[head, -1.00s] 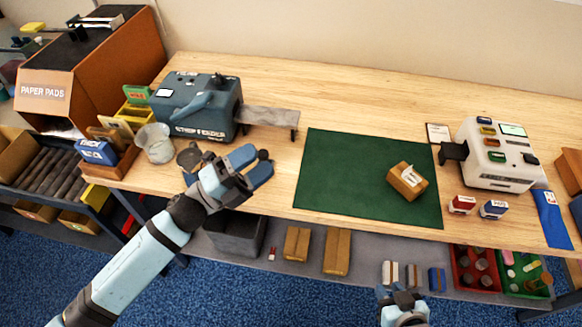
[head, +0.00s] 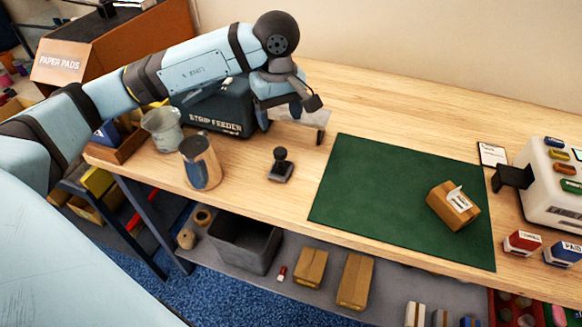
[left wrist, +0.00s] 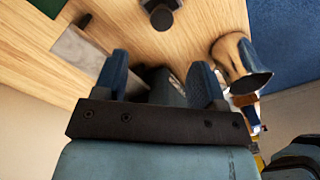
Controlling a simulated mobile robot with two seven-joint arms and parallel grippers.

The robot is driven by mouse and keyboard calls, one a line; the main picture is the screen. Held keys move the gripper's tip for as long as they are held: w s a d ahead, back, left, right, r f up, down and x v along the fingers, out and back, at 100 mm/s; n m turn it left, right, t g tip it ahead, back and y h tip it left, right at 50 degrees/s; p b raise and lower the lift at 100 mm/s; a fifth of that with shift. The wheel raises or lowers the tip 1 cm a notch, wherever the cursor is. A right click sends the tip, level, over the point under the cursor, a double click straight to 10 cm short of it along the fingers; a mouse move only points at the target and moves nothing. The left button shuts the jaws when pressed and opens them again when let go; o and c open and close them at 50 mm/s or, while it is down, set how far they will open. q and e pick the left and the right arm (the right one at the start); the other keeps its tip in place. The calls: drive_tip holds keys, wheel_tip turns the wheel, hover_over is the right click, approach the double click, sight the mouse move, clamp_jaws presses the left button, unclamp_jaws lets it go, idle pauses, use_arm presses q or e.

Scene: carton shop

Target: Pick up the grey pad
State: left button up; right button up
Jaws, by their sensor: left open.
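I cannot make out a loose grey pad for certain in either view. A box labelled "PAPER PADS" (head: 62,62) stands at the far left, and my left arm crosses in front of part of it. My left gripper (head: 284,98) is above the right end of the strip feeder (head: 215,112), near its grey outlet shelf (head: 310,122). In the left wrist view the gripper (left wrist: 162,78) has its two blue fingers apart, with no object clearly held. The feeder's dark body shows between and beyond them. My right gripper is out of view.
A metal cup (head: 201,163), a grey pot (head: 161,128) and a black stamp (head: 281,167) stand on the table's left part. A green mat (head: 375,190) carries a brown parcel (head: 453,205). A white machine (head: 555,185) stands at the right.

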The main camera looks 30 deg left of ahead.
sight(280, 150)
use_arm(q)
drive_tip(key=f, duration=1.2)
drive_tip(key=shift+s+d+f, duration=0.1)
drive_tip(key=shift+s+f, duration=0.1)
drive_tip(key=shift+f, duration=0.2)
drive_tip(key=c, duration=1)
